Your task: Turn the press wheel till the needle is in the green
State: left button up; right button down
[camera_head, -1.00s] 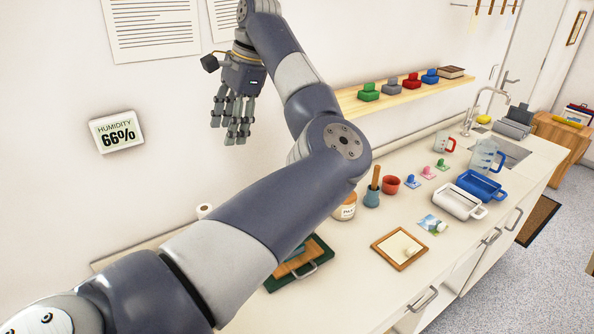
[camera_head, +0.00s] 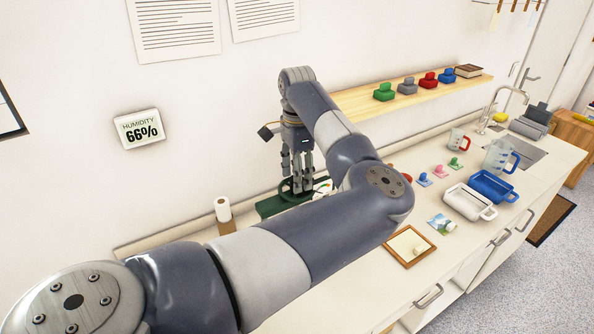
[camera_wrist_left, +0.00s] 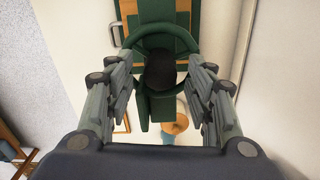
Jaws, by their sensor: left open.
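The green press (camera_head: 270,207) stands on the counter by the wall, mostly hidden behind my left arm. Its green wheel (camera_wrist_left: 160,27) shows in the wrist view as a curved rim with a dark round hub inside it. My left gripper (camera_head: 297,184) points down over the press, with its fingers at the wheel. In the wrist view its open fingers stand on both sides of the wheel; I cannot tell whether they touch it. A small pale part, perhaps the gauge (camera_head: 323,187), shows right of the fingers. Its needle cannot be read. My right gripper is out of view.
A paper roll (camera_head: 223,210) stands left of the press. A wooden shelf (camera_head: 365,103) with coloured blocks runs along the wall behind. A framed board (camera_head: 398,253), white tray (camera_head: 458,205) and blue tray (camera_head: 483,180) lie to the right. A humidity display (camera_head: 140,130) hangs on the wall.

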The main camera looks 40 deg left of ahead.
pick_arm(q)
jog(key=shift+f, duration=0.35)
jog(key=c, duration=1.1)
jog(key=shift+f+m+b, duration=0.2)
jog(key=shift+m+b, duration=0.3)
jog(key=shift+b, duration=0.5)
jog(key=m+b, duration=0.5)
jog(key=shift+b, duration=0.35)
jog(key=m+b, duration=0.2)
jog(key=m, duration=0.1)
jog(key=shift+m+b, duration=0.35)
jog(key=shift+m, duration=0.05)
jog(key=m+b, duration=0.2)
jog(key=m, duration=0.2)
jog(key=shift+r, duration=0.2)
